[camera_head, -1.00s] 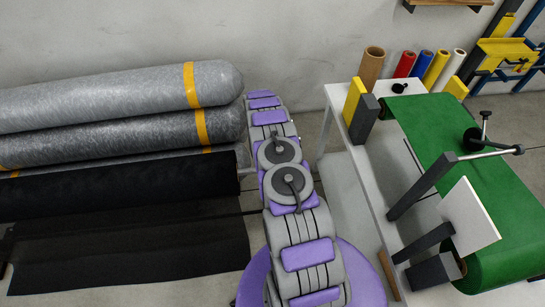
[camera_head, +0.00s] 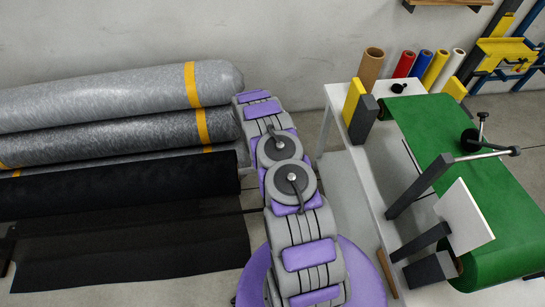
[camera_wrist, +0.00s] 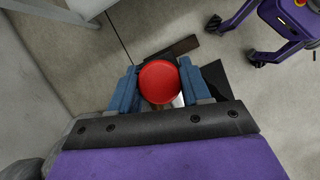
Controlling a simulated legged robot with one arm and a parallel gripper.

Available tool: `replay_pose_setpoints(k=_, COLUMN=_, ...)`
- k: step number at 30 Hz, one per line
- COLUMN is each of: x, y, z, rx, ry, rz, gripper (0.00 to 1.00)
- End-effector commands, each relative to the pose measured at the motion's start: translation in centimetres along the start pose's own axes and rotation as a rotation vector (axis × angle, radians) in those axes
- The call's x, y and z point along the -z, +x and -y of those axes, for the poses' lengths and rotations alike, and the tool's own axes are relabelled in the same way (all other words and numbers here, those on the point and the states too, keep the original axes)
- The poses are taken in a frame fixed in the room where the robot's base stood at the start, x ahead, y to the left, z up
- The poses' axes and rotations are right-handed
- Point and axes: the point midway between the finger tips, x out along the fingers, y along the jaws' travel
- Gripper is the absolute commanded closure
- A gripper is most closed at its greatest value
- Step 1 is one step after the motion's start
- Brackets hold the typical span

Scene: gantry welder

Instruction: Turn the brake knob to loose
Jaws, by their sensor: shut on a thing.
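A round red knob (camera_wrist: 159,82), which I take to be the brake knob, shows in the wrist view just above the middle. My gripper (camera_wrist: 160,87) has its two blue fingers on the left and right sides of the knob, and it is shut on it. The knob's smooth face points at the wrist camera. No mark on it tells its setting. A pale stem shows partly below it; the rest of its mount is hidden. In the head view my purple and grey arm stretches away from me, and I cannot make out the gripper or the red knob.
Grey rolls (camera_head: 110,88) and a black roll (camera_head: 120,196) lie left of my arm. A white table (camera_head: 372,185) with green sheet (camera_head: 425,130) and dark uprights stands to the right. Coloured rolls (camera_head: 425,64) stand behind it. Bare floor shows in the wrist view (camera_wrist: 235,60).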

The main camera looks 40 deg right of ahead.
Motion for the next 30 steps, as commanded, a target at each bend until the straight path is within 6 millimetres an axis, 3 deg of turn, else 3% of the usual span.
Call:
replay_pose_setpoints(k=20, x=-0.02, y=-0.09, z=-0.24, rx=-0.028, ry=-0.054, rz=-0.002, gripper=0.83)
replay_pose_setpoints(k=21, x=-0.02, y=-0.09, z=-0.23, rx=-0.028, ry=-0.054, rz=-0.001, gripper=0.5)
replay_pose_setpoints(k=26, x=-0.02, y=-0.05, z=-0.16, rx=-0.026, ry=-0.054, rz=-0.001, gripper=0.35)
replay_pose_setpoints(k=30, x=-0.01, y=-0.04, z=-0.11, rx=-0.025, ry=-0.054, rz=-0.001, gripper=0.35)
